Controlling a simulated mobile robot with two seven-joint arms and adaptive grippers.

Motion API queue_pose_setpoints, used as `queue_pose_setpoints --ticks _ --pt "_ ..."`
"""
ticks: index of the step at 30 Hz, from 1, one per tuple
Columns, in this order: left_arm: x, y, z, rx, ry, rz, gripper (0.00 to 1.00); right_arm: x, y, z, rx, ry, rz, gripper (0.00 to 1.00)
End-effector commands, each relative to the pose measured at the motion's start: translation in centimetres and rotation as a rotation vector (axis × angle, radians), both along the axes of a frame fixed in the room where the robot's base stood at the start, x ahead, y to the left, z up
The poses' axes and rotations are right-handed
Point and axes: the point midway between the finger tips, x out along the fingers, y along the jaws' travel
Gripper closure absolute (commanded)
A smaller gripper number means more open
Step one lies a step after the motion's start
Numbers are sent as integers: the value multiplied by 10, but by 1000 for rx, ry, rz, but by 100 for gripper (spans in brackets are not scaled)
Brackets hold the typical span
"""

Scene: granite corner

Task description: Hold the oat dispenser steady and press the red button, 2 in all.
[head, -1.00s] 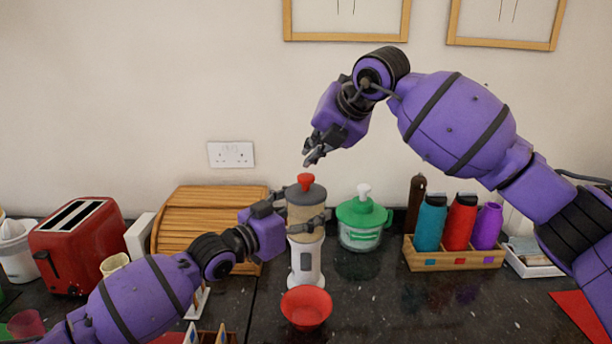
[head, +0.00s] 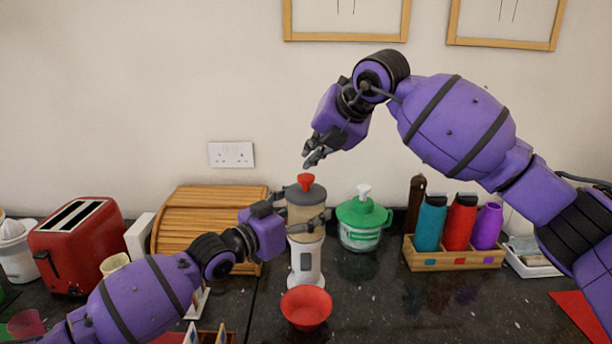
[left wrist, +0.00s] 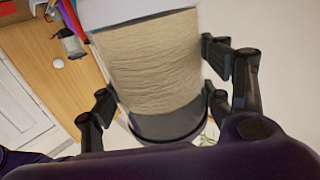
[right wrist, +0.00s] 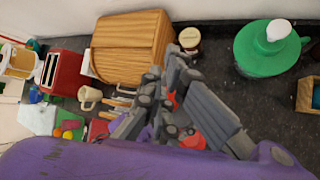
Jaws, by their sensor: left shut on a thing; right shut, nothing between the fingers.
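The oat dispenser (head: 305,258) stands upright on the dark counter, with a white base, a clear section of beige oats and a grey lid. Its red button (head: 306,180) is on top. My left gripper (head: 306,225) is shut around the oat section, fingers on both sides; the left wrist view shows the oats (left wrist: 155,62) between the fingers (left wrist: 165,95). My right gripper (head: 312,160) is shut and empty, just above the button, with a small gap. In the right wrist view its fingers (right wrist: 180,105) hide most of the dispenser. A red bowl (head: 306,308) sits in front of the base.
A green-lidded container (head: 360,237) with a white knob stands close on the right. A wooden bread box (head: 200,215) and a red toaster (head: 75,245) are on the left. A wooden rack (head: 455,259) holds several bottles at right. The counter between bowl and rack is clear.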

Motion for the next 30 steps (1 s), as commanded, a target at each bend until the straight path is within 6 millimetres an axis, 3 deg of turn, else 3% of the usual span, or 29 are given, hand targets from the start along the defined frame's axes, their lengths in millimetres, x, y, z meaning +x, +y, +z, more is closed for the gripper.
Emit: queue_pose_setpoints --ticks 30 --pt "0 0 0 -1 1 -1 82 0 0 -9 0 0 0 100"
